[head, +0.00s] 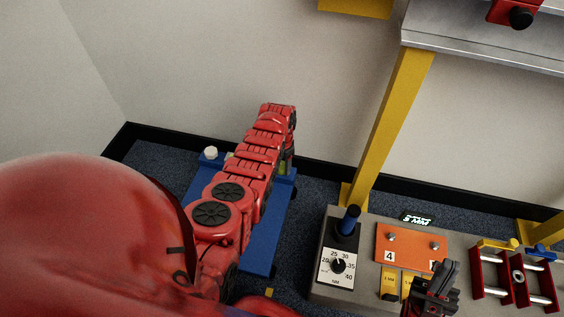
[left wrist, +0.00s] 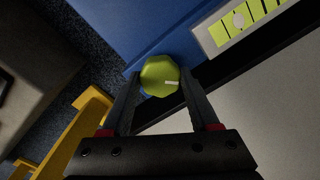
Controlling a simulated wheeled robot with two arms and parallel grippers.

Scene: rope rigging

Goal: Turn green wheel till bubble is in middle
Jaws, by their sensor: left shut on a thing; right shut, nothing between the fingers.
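The green wheel (left wrist: 160,76) is a small faceted knob with a pale mark on its face, at the edge of a blue plate (left wrist: 140,30). My left gripper (left wrist: 160,72) is shut on the wheel, one finger on each side. A yellow-green level vial (left wrist: 226,30) with black lines lies beside it, partly cut off by the frame's top edge. Its round pale bubble (left wrist: 238,19) sits toward the vial's left part; the vial's far end is out of view. In the head view my red left arm hides most of this. My right gripper (head: 445,270) is shut and empty.
The blue plate (head: 262,240) stands near the wall, with a white knob (head: 210,153) at its corner. A grey bench (head: 320,280) at right carries a dial (head: 338,265), an orange plate (head: 400,245) and red racks (head: 520,285). A yellow post (head: 390,120) stands behind it.

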